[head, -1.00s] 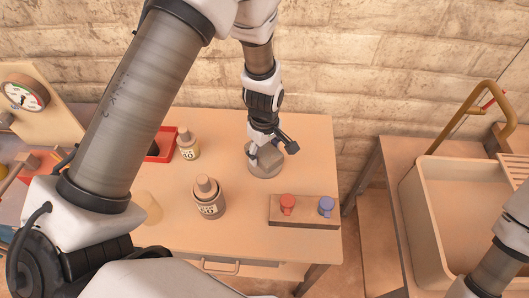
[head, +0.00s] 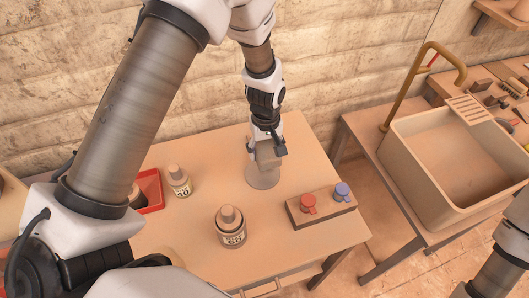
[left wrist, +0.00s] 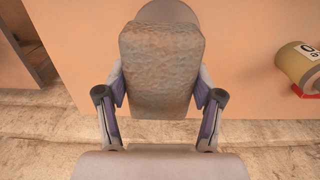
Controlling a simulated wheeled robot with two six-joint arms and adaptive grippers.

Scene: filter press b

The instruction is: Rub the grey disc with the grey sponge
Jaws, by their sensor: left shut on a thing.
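The grey disc (head: 263,178) lies on the wooden table near its back edge. My left gripper (head: 266,150) is shut on the grey sponge (head: 268,156), right over the disc. In the left wrist view the sponge (left wrist: 162,65) sits between the two fingers (left wrist: 160,105) and hides most of the disc (left wrist: 168,12), whose rounded edge shows beyond it. I cannot tell whether the sponge touches the disc. My right gripper is not in view.
A block with a red knob (head: 308,204) and a blue knob (head: 342,191) is right of the disc. A beige sink (head: 440,165) stands at right.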

